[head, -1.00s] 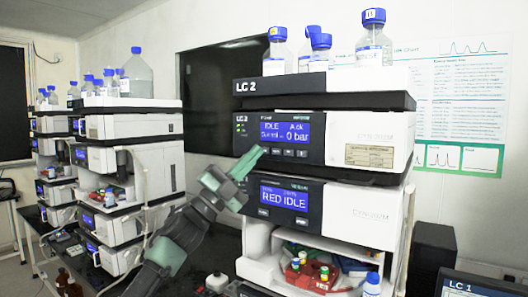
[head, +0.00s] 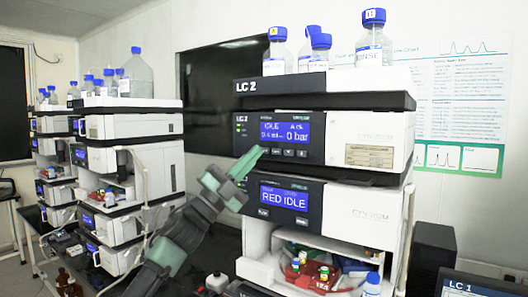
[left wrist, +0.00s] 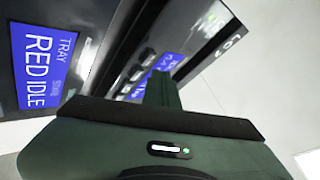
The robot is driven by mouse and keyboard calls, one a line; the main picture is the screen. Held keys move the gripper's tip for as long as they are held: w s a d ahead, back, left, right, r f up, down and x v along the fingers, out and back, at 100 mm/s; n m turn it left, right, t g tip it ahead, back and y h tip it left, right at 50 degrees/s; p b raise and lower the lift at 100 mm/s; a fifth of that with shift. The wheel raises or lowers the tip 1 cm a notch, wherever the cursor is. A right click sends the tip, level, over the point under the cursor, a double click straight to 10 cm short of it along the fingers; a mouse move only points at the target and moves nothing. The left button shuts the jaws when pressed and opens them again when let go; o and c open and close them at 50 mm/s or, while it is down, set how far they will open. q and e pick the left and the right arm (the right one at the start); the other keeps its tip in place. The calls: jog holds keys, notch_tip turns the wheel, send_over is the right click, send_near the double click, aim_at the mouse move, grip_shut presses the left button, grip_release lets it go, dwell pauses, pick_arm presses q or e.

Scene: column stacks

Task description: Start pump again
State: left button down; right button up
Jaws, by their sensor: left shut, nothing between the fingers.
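The LC 2 pump module (head: 370,140) is in the upper part of the right-hand stack. Its blue display (head: 285,132) reads IDLE and 0 bar. A row of small buttons (head: 289,153) runs under that display. My left gripper (head: 257,155) is shut and empty, its tip at the left end of this row. I cannot tell whether it touches a button. In the left wrist view its fingers (left wrist: 165,90) point at the panel and partly cover the pump display (left wrist: 138,92). My right gripper is not in view.
Below the pump, a module's display (head: 284,198) reads RED IDLE. Bottles with blue caps (head: 373,40) stand on top of the stack. An open bay (head: 312,262) with small vials is lower down. Another instrument stack (head: 130,160) stands to the left.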

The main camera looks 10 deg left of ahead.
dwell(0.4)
pick_arm(q)
jog(key=shift+w+d, duration=0.2)
jog(key=shift+w, duration=0.2)
jog(key=shift+w+d, duration=0.1)
jog(key=shift+w, duration=0.25)
dwell(0.6)
jog(key=shift+s, duration=0.15)
jog(key=shift+s+a, duration=0.3)
jog(key=shift+s, duration=0.35)
jog(key=s, duration=0.1)
jog(key=s+a, duration=0.1)
jog(key=s, duration=0.2)
jog(key=shift+s+a, duration=0.3)
